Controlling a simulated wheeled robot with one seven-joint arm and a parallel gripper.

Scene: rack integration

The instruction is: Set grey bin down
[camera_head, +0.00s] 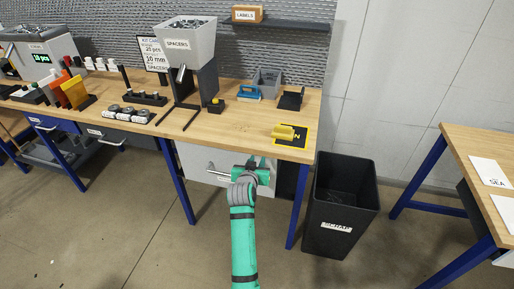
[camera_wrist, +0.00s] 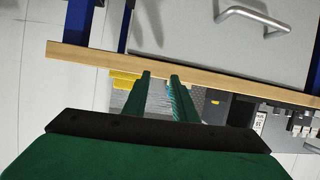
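A small grey bin (camera_head: 266,78) sits at the back of the wooden workbench (camera_head: 232,120), behind a blue-handled tool, with something dark inside it. My gripper (camera_head: 258,163) is in front of the bench's front edge, largely hidden by my own arm in the head view. In the wrist view my gripper's two green fingers (camera_wrist: 159,77) stand apart with a gap between them, and I see nothing held. The bin is well behind my gripper and not touched by it. I cannot make out the bin clearly in the wrist view.
A yellow object (camera_head: 284,132) lies on a yellow-edged black mat (camera_head: 300,142) at the bench's right front. A black waste bin (camera_head: 341,205) stands on the floor to the right. A spacers hopper (camera_head: 187,42) stands left of the grey bin. A silver drawer handle (camera_wrist: 253,18) is close by.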

